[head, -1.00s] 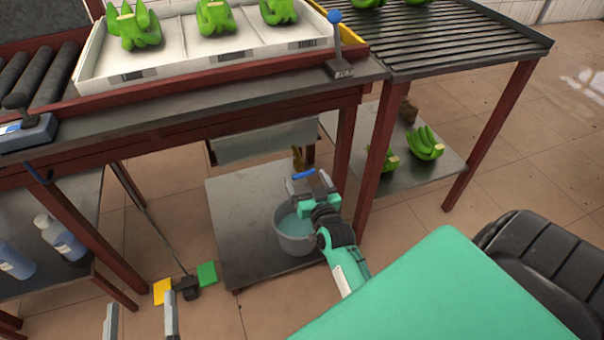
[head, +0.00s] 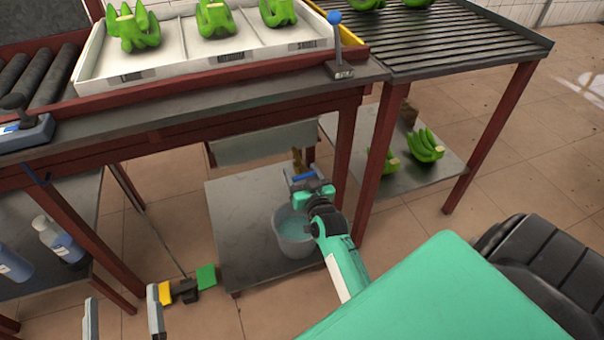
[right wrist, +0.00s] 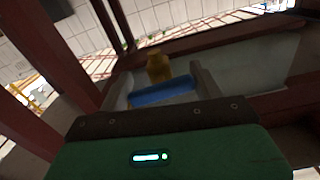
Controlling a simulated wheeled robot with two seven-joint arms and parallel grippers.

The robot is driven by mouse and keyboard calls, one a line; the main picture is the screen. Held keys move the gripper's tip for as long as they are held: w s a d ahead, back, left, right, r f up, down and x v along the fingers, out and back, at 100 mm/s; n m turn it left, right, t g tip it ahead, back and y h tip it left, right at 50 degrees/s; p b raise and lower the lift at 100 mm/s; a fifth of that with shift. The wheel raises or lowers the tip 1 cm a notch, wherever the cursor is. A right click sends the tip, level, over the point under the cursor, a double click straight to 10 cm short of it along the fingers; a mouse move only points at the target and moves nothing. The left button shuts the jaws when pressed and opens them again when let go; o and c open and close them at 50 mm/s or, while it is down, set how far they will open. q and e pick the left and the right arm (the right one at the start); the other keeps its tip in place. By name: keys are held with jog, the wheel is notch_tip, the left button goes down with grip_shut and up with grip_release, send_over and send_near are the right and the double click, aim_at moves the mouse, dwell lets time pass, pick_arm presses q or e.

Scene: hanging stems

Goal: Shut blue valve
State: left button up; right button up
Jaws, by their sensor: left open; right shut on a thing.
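The blue valve handle (head: 303,176) is under the table, above a grey bucket (head: 293,232). It also shows in the right wrist view as a blue bar (right wrist: 163,91) in front of a brass-coloured body (right wrist: 158,66). My right gripper (head: 306,182) is at the handle, shut on it, with a finger near each end of the bar. The gripper hides part of the valve in the head view. My left gripper (head: 121,294) is open and empty at the lower left, far from the valve.
The bucket of bluish liquid stands on a low grey shelf (head: 240,205). A red table leg (head: 346,160) is close to my right arm. Green bananas (head: 425,146) lie right.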

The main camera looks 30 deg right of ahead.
aim_at(304, 178)
jog(key=shift+m+p, duration=0.6)
jog(key=shift+p, duration=0.2)
pick_arm(q)
notch_tip(304, 178, down, 7)
jog(key=s+d+g, duration=0.2)
jog(key=g, duration=0.2)
pick_arm(e)
jog(key=o, duration=1)
jog(key=shift+s+a, duration=0.15)
jog(key=shift+s, duration=0.45)
jog(key=p+v, duration=0.1)
jog(key=v, duration=0.3)
jog(key=shift+s, duration=0.2)
pick_arm(q)
jog(key=f+g, duration=0.1)
jog(key=s+f+g+y, duration=0.1)
jog(key=f+g, duration=0.1)
jog(key=s+a+f+g+p, duration=0.1)
jog(key=shift+s+f+m+g+y, duration=0.25)
jog(key=shift+f+m+g+y, duration=0.05)
jog(key=shift+f+g, duration=0.1)
pick_arm(e)
jog(key=v, duration=0.8)
jog(key=shift+s+a, duration=0.1)
